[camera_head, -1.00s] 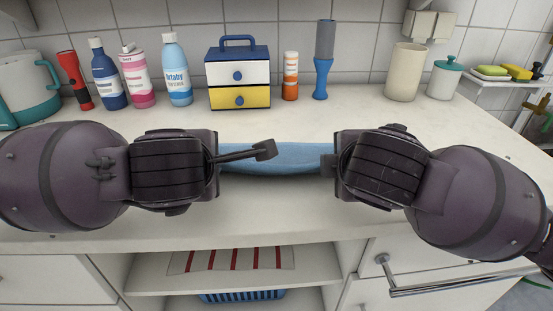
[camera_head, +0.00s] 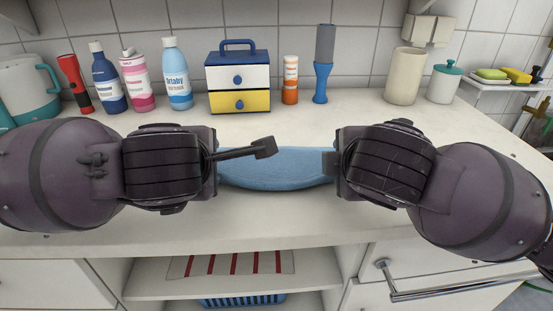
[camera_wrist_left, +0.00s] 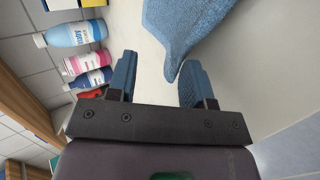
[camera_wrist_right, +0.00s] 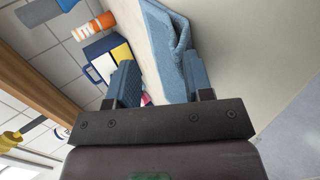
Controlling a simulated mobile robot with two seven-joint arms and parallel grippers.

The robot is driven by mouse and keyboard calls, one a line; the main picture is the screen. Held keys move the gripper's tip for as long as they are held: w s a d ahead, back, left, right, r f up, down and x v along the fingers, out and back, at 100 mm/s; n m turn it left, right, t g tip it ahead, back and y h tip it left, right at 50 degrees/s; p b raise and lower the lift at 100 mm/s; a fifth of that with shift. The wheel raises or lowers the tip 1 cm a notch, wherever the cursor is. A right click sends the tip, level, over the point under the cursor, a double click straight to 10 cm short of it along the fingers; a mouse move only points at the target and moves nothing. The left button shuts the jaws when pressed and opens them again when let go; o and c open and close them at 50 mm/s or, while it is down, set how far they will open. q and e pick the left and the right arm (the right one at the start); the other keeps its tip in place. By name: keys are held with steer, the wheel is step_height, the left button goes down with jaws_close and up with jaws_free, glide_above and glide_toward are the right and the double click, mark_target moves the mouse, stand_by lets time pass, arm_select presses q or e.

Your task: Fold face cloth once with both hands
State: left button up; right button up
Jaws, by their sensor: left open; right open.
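The blue face cloth (camera_head: 277,172) lies on the white counter (camera_head: 330,230) between my two wrists in the head view, its near edge bowed toward the front. My wrists hide its left and right ends. In the left wrist view, a cloth corner (camera_wrist_left: 180,45) tapers in between the fingers of my open left gripper (camera_wrist_left: 158,66), close to one finger. In the right wrist view, a folded-looking cloth edge (camera_wrist_right: 166,40) reaches between the fingers of my open right gripper (camera_wrist_right: 158,66), beside one finger. Whether the fingers touch the cloth is unclear.
The front counter strip is clear.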

arm_select(q)
steer(key=s+r, duration=0.3)
steer(key=r, duration=0.4)
steer(key=shift+s+r, duration=0.25)
steer(key=shift+s, duration=0.05)
arm_select(e)
steer(key=s+r, duration=0.3)
steer(key=r, duration=0.4)
steer(key=shift+s+r, duration=0.25)
steer(key=shift+s, duration=0.05)
